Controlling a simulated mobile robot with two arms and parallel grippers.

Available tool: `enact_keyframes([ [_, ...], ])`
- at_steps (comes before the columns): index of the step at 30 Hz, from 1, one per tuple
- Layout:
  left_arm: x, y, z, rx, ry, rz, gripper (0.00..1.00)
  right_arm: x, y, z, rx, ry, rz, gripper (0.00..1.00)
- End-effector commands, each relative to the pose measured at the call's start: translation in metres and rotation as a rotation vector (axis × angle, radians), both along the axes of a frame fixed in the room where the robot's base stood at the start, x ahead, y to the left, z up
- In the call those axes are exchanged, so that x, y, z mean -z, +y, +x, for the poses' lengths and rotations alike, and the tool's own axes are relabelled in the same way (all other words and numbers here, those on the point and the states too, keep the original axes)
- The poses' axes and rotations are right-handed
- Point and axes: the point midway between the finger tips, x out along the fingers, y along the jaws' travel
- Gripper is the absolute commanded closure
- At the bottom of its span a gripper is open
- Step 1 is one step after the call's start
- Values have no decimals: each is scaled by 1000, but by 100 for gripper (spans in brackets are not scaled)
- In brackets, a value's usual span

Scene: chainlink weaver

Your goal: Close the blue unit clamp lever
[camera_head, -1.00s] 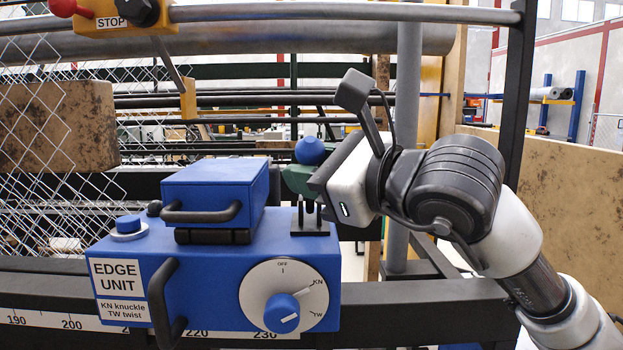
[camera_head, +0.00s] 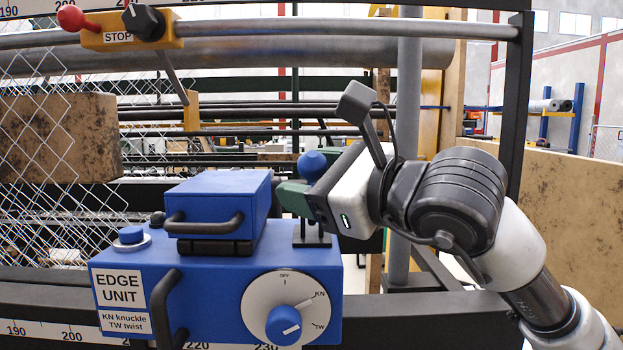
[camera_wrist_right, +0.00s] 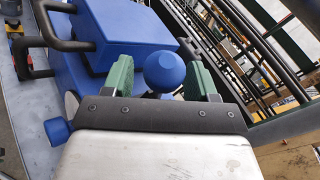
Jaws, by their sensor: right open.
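The blue edge unit (camera_head: 216,285) sits at the front rail. Its clamp lever stands upright at its right rear, topped by a blue ball knob (camera_head: 312,163), on a small black base (camera_head: 311,239). My right gripper (camera_head: 292,197) reaches in from the right, its green fingers at the lever just below the knob. In the right wrist view the knob (camera_wrist_right: 165,72) shows between the two green fingers (camera_wrist_right: 157,62), which are apart. I cannot tell whether they touch the lever. Part of the lever's stem is hidden by the gripper. My left gripper is not in view.
A blue box with a black handle (camera_head: 217,198) stands on the unit, close left of my right gripper. A dial (camera_head: 286,305) is on the unit's front, and a blue button (camera_head: 131,235) on its top left. A grey upright post (camera_head: 404,150) stands behind my right wrist.

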Motion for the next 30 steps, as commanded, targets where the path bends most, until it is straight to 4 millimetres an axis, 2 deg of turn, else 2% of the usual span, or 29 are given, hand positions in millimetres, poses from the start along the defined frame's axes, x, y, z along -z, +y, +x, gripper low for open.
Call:
enact_keyframes([
  [7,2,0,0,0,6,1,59,2,-11,-8,2,1,-2,42],
  [12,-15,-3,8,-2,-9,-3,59,1,-37,-29,4,-1,-1,42],
  [21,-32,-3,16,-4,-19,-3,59,-1,-75,-62,2,-1,1,42],
  [30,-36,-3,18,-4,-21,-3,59,-2,-83,-70,0,1,-1,42],
])
